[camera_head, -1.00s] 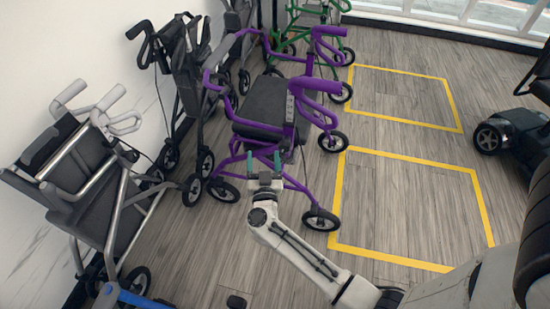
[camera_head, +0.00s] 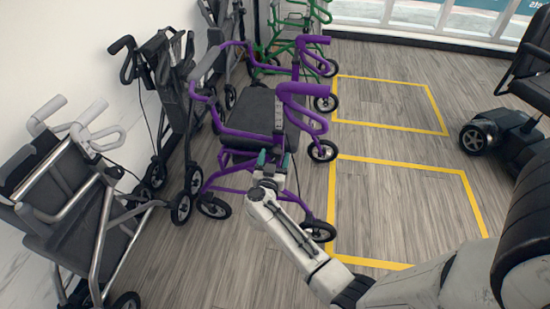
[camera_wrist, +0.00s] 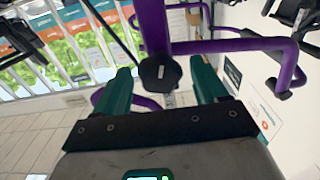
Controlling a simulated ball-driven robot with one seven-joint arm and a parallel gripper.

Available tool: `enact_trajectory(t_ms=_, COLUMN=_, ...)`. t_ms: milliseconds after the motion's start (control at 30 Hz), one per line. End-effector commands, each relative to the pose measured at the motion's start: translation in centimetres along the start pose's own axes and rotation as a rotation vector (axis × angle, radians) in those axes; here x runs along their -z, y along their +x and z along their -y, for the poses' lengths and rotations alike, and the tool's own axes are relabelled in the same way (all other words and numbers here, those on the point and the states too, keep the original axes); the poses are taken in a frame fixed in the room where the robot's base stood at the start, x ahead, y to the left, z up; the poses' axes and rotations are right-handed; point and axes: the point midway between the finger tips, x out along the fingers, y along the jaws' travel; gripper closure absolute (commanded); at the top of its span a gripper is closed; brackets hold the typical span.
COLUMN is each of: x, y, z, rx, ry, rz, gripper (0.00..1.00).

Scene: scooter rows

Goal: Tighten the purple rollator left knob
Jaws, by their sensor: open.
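The purple rollator (camera_head: 232,180) stands unfolded in the middle of the head view, with a dark seat (camera_head: 262,113) and purple handles. In the wrist view, its purple tube (camera_wrist: 152,28) runs down to a round black knob (camera_wrist: 160,73). My gripper (camera_head: 272,158) is in front of the rollator's near side, just below the near upright. In the wrist view my gripper (camera_wrist: 163,92) is open, with one green finger on each side of the knob. The fingers appear apart from the knob. In the head view the knob cannot be made out.
A grey rollator (camera_head: 85,205) stands at the left by the wall. Folded dark walkers (camera_head: 165,85) stand behind it, and a green rollator (camera_head: 300,25) is at the back. Yellow floor outlines (camera_head: 400,165) mark clear floor at right. A black scooter (camera_head: 500,130) is at the far right.

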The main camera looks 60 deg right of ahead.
Motion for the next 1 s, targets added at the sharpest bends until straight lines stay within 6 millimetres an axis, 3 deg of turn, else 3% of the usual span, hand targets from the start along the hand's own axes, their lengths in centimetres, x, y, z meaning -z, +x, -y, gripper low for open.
enact_trajectory(t_ms=133, x=-0.05, y=1.01, z=-0.03, rx=0.0, ry=0.0, rz=0.0, gripper=0.28)
enact_trajectory(t_ms=433, x=0.01, y=1.18, z=-0.02, rx=0.0, ry=0.0, rz=0.0, gripper=0.28)
enact_trajectory(t_ms=1000, x=0.0, y=1.15, z=-0.02, rx=0.001, ry=0.0, rz=0.0, gripper=0.81)
